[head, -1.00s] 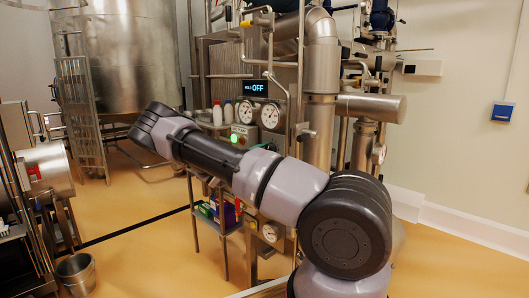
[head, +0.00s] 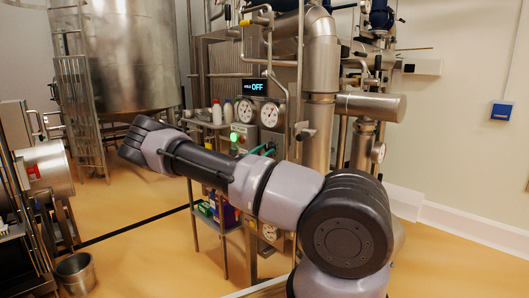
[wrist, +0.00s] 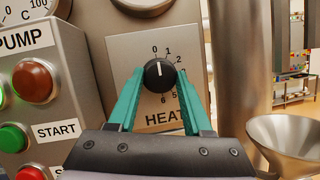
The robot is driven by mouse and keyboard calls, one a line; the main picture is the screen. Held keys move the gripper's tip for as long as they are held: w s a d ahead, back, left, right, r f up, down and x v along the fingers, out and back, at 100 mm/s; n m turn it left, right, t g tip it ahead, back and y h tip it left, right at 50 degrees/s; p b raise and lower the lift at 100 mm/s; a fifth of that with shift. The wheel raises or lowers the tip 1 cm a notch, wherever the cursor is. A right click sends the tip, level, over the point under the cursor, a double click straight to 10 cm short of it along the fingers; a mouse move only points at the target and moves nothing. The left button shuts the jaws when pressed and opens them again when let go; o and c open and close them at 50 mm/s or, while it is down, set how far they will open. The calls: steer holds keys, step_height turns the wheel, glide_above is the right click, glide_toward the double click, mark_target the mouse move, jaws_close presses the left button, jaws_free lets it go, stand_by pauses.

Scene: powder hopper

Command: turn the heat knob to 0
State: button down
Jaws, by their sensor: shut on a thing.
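The heat knob (wrist: 160,75) is round and black with a white pointer line, on a pale panel marked HEAT in the wrist view. Its pointer stands nearly straight up, close to the 0 mark; I cannot tell whether it is exactly on it. The marks 1 and 2 lie to the right, 5 and 6 lower down. My gripper (wrist: 160,73) is shut on the knob, one teal finger on each side. In the head view the teal fingers (head: 264,149) show past my arm, and the knob is hidden.
A steel funnel (wrist: 288,140) is at the right. A display (head: 255,88) reads OFF above two gauges.

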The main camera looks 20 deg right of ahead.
steer(key=shift+c, duration=1.6)
jaws_free()
steer(key=v, duration=1)
steer(key=shift+a+f, duration=0.2)
steer(key=shift+a, duration=0.15)
steer(key=shift+s, duration=0.1)
